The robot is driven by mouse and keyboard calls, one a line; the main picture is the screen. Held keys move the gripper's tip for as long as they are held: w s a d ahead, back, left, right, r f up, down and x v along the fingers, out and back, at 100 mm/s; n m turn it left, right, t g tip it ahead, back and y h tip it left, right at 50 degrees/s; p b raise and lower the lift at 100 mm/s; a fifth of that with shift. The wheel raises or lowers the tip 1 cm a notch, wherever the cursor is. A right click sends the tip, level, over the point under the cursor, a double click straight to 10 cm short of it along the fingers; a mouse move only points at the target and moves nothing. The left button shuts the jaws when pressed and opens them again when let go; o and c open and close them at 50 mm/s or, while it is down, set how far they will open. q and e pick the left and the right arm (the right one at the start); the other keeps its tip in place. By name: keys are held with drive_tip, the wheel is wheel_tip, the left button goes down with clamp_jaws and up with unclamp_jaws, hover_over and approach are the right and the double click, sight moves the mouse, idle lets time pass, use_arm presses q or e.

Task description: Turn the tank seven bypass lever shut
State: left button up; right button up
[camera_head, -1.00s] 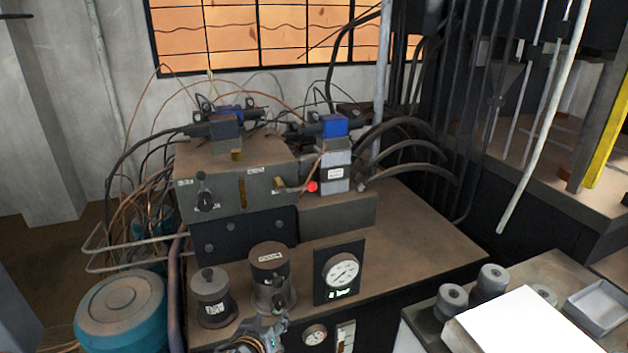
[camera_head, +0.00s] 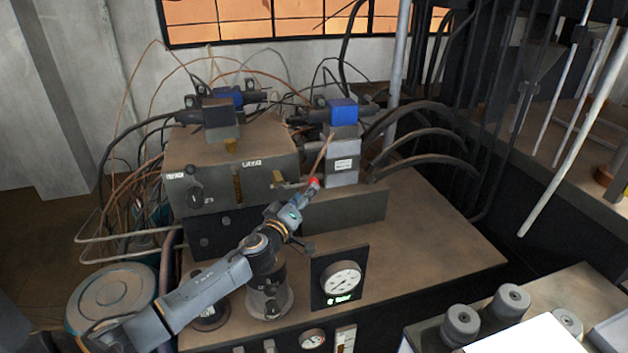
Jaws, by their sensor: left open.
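A steel valve block (camera_head: 225,170) stands on the brown bench top. Its front carries a black rotary lever (camera_head: 195,192) at the left and a brass strip in the middle. At its right is a small brass-coloured handle (camera_head: 279,179), with a red knob (camera_head: 314,183) just to the right of it. The labels are too small to read, so I cannot tell which one is marked tank seven bypass. My left gripper (camera_head: 301,203) is open and reaches up from the lower left, its tips close by the red knob. Contact cannot be made out. My right gripper is not in view.
A pressure gauge (camera_head: 341,279) faces me below the block. A dark cylinder (camera_head: 268,295) stands partly behind my left arm. Black hoses (camera_head: 424,143) arch at the right. The bench top (camera_head: 440,235) right of the block is clear. Grey rollers (camera_head: 512,298) stand at lower right.

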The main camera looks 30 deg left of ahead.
use_arm(q)
drive_tip(key=w, duration=0.5)
drive_tip(key=shift+w+a+r+p, duration=0.1)
drive_tip(key=shift+a+p, duration=0.2)
drive_tip(key=shift+a, duration=0.1)
drive_tip(key=shift+w+a, duration=0.1)
drive_tip(key=shift+w, duration=0.4)
drive_tip(key=c, duration=1)
clamp_jaws()
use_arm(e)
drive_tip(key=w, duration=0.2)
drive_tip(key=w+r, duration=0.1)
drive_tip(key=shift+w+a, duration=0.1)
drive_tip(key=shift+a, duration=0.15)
